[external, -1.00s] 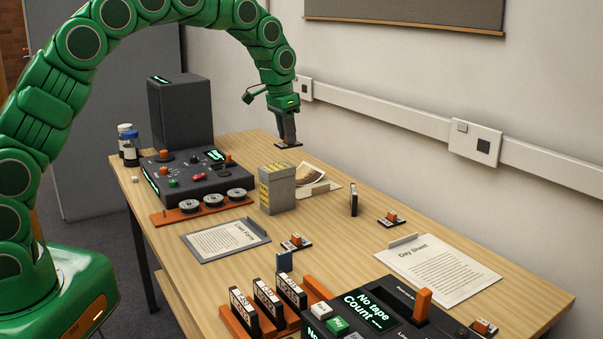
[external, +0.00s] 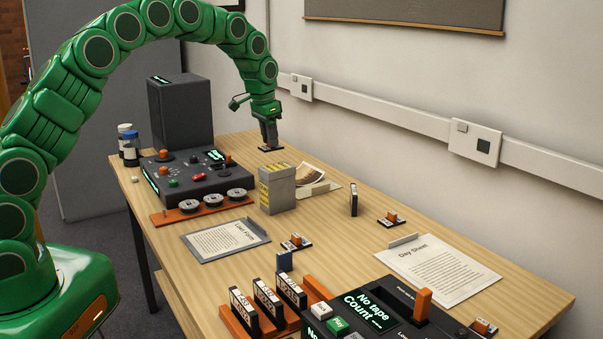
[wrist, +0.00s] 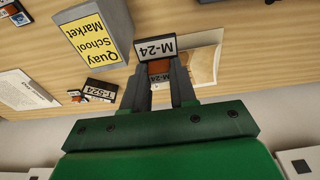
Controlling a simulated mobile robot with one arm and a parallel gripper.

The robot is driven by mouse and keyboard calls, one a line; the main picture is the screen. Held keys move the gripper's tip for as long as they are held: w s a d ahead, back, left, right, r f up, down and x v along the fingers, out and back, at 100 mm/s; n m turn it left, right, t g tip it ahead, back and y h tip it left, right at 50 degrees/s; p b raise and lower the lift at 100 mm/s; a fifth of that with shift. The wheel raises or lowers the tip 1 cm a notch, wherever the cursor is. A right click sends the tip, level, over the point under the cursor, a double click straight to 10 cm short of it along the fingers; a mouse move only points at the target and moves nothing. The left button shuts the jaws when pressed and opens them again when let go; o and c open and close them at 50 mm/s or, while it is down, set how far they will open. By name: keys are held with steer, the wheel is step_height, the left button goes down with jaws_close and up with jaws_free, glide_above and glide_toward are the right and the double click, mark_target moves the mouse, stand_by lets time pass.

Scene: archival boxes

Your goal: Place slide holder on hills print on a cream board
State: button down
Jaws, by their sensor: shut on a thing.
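My gripper (external: 269,141) is shut on a small dark slide holder (external: 270,149) with an orange grip. In the wrist view, my gripper (wrist: 160,85) has the holder's white M-24 label (wrist: 168,47) beyond its fingertips. The holder appears to be just above or at the far part of the table; I cannot tell if it touches. The hills print on a cream board (external: 317,187) lies on the table to the right of my gripper, partly behind a grey box. In the wrist view, the print (wrist: 203,62) is right of the holder and partly hidden by it.
The grey box (external: 281,190) with yellow labels stands between the print and the near side. A dark control console (external: 190,185) is at left, with a tall dark cabinet (external: 180,110) behind it. A thin upright case (external: 354,199) stands right of the print. The wall runs along the back.

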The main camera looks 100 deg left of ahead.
steer(key=shift+f, duration=0.7)
steer(key=shift+w+a+f, duration=0.15)
steer(key=shift+a+f, duration=0.2)
steer(key=shift+f, duration=0.05)
steer(key=shift+w+a+f, duration=1.85)
steer(key=shift+w+a, duration=0.2)
steer(key=shift+a, duration=1.6)
glide_toward(303, 181)
steer(key=shift+d+f, duration=0.35)
steer(key=shift+f, duration=0.3)
steer(key=shift+w+a+f, duration=0.15)
steer(key=shift+w+a, duration=0.1)
steer(key=shift+f, duration=0.15)
steer(key=shift+w+a+f, duration=0.1)
steer(key=shift+a+f, duration=0.05)
steer(key=shift+f, duration=0.15)
steer(key=shift+f, duration=1.5)
